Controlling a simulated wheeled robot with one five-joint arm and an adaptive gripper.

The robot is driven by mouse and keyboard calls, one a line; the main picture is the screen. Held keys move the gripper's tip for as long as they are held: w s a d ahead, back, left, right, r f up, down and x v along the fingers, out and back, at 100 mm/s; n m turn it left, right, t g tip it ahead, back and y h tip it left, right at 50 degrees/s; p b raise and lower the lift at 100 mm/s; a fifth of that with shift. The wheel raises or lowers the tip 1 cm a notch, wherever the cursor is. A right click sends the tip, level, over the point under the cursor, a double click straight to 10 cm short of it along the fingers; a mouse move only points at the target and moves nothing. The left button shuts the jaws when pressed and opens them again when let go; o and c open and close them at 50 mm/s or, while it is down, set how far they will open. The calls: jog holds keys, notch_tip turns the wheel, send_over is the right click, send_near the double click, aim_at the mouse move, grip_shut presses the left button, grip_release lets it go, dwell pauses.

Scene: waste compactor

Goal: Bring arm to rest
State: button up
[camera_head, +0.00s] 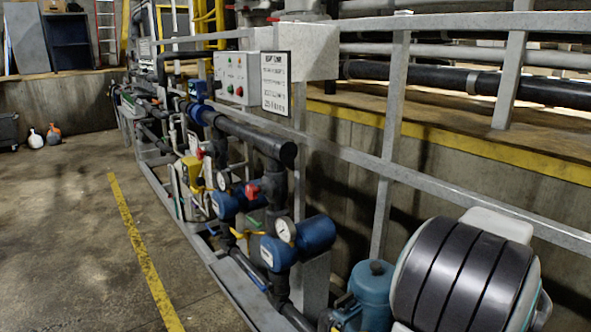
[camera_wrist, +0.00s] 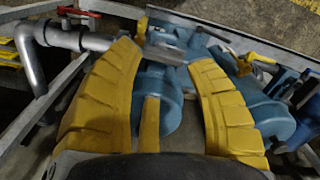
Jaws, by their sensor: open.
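My gripper (camera_wrist: 165,55) shows in the wrist view as two ribbed yellow fingers, spread apart at left and right. A blue rounded machine housing (camera_wrist: 172,95) shows in the gap beyond the fingers. I see nothing held between them, and cannot tell how far the housing is from the fingertips. In the head view the fingers are not visible. A large rounded part of my arm with dark bands fills the lower right of that view, so the arm's overall pose is mostly hidden.
A pipe skid with blue pumps (camera_head: 312,234), a gauge (camera_head: 286,230) and a blue motor (camera_head: 371,284) runs along a grey railing (camera_head: 392,130). A control box (camera_head: 237,78) stands behind. The wrist view shows a red-handled valve (camera_wrist: 80,12).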

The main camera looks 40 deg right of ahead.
jog(key=w+a+r+n+t+p, duration=0.1)
jog(key=w+a+r+n+p, duration=0.1)
jog(key=a, duration=0.8)
jog(key=w+a+r+n+t+p, duration=0.1)
jog(key=w+a+r+n+p, duration=0.2)
jog(key=a, duration=0.8)
jog(key=w+a+r+n+t+p, duration=0.1)
jog(key=w+a+r+n+p, duration=0.1)
jog(key=w+a+r+n, duration=0.4)
jog(key=w+a+n, duration=0.1)
jog(key=w+a, duration=0.1)
jog(key=a, duration=0.2)
jog(key=shift+w+a, duration=0.15)
jog(key=shift+w, duration=0.1)
